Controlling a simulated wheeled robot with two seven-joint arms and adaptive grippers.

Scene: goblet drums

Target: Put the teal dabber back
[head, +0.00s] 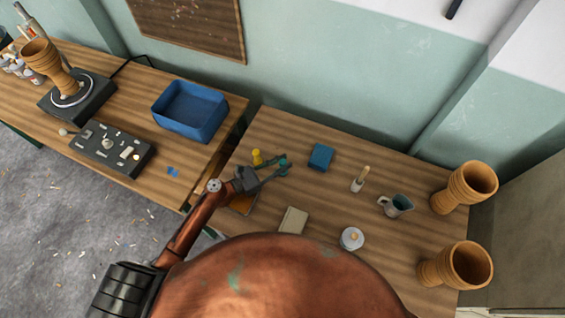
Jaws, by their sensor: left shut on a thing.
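My left gripper (276,172) reaches in over the left part of the right-hand table (318,213). It is shut on the small teal dabber (283,161), which shows at its fingertips. The dabber's lower end is hard to make out, so I cannot tell whether it touches the table. A yellow dabber (257,157) stands just left of the fingertips. An orange-brown flat piece (243,204) lies under the gripper, partly hidden by it. My right gripper is not in view.
A blue block (321,157), a whitish holder with a stick (359,180), a jug (396,205), a round white pot (352,239) and a beige block (294,220) stand nearby. Two clay goblet drums (466,187) are at right. A blue bin (190,111) is on the left table.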

